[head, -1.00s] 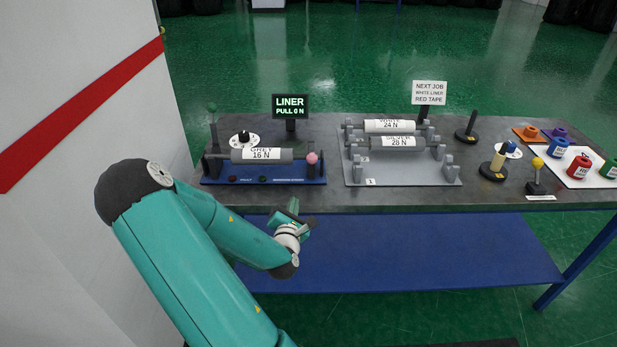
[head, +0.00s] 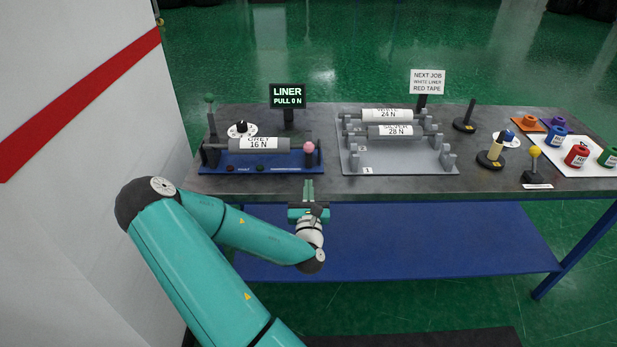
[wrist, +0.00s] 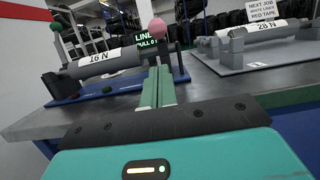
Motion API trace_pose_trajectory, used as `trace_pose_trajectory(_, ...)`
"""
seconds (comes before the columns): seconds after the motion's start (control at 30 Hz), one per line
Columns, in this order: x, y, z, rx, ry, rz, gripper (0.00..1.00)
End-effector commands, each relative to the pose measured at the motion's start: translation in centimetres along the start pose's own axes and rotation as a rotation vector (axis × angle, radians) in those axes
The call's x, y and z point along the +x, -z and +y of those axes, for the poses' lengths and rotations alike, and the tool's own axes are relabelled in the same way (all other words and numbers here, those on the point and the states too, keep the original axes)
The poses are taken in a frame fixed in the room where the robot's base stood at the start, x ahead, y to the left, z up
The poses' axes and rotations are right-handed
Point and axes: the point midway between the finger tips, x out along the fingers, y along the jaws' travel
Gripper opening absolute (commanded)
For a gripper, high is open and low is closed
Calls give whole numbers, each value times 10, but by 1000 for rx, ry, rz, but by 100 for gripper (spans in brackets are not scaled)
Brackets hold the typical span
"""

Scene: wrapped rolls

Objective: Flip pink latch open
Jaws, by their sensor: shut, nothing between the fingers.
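The pink ball of the latch (head: 309,147) tops a dark post at the right end of the blue stand (head: 284,170). It also shows in the wrist view (wrist: 157,27), just beyond my fingertips. A grey roll labelled 16 N (head: 259,144) lies across the stand, its right end at the latch post. My gripper (head: 308,186) is shut and empty, in front of the table's front edge and below the pink ball in the head view. In the wrist view its green fingers (wrist: 158,80) lie together and point toward the pink ball; a gap between them cannot be made out.
A grey rack (head: 400,167) with white and silver rolls stands right of the blue stand. The LINER display (head: 287,96) stands behind it, reading PULL 0 N. A green-topped post (head: 209,99) is at its left end. Tape rolls and small posts fill the right side.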

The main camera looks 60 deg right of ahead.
Motion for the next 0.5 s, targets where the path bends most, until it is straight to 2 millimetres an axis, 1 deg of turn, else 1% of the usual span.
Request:
trace_pose_trajectory(0.3,56,-1,-1,4,1,-3,0)
trace_pose_trajectory(0.4,72,-1,-2,2,1,-2,0)
trace_pose_trajectory(0.5,83,0,-2,2,2,-1,0)
